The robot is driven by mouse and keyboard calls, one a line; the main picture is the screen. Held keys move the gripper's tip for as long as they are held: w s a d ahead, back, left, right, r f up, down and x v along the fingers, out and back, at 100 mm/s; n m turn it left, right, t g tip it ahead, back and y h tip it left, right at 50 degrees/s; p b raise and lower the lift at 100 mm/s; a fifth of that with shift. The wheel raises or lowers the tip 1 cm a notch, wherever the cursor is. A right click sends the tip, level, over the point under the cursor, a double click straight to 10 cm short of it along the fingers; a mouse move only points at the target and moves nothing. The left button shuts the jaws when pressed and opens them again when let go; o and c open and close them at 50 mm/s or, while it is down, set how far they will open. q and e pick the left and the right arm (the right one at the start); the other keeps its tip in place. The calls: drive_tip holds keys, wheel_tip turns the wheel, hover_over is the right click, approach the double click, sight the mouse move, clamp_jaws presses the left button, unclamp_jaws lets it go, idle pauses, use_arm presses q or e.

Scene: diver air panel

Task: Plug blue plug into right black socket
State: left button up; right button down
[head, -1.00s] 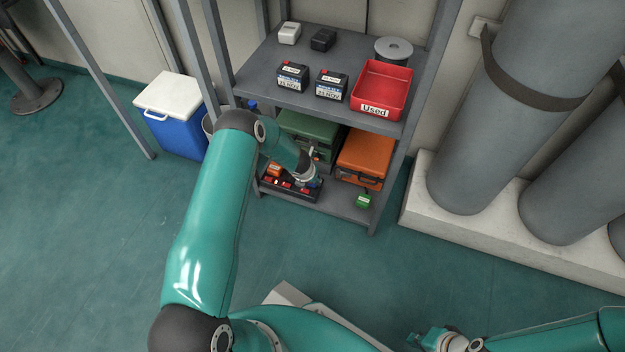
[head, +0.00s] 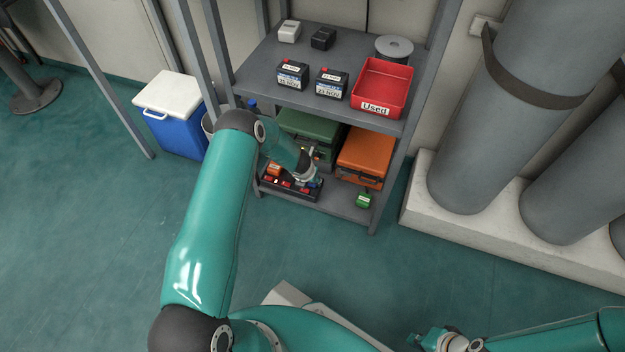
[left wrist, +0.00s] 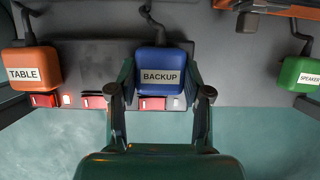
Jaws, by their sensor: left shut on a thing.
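The blue plug (left wrist: 160,66), labelled BACKUP, sits between the fingers of my left gripper (left wrist: 158,84) in the left wrist view. The gripper is shut on it, with a cable rising from its far side. The plug is over the black power strip (head: 290,196) on the lower shelf. Red switches show along the strip in the left wrist view, one just below the plug. The plug's underside and the socket under it are hidden, so I cannot tell whether it is seated. My right gripper (head: 428,339) is at the bottom of the head view, away from the shelf; its jaw opening is unclear.
An orange plug (left wrist: 30,68) labelled TABLE is left of the blue plug. A green plug (left wrist: 300,76) labelled SPEAKER is to the right. Green (head: 305,127) and orange cases (head: 365,155) stand behind and beside the strip. The upper shelf (head: 262,82) overhangs.

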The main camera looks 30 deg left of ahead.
use_arm(q)
drive_tip(key=shift+f, duration=0.15)
drive_tip(key=o, duration=1.4)
drive_tip(key=shift+c, duration=0.2)
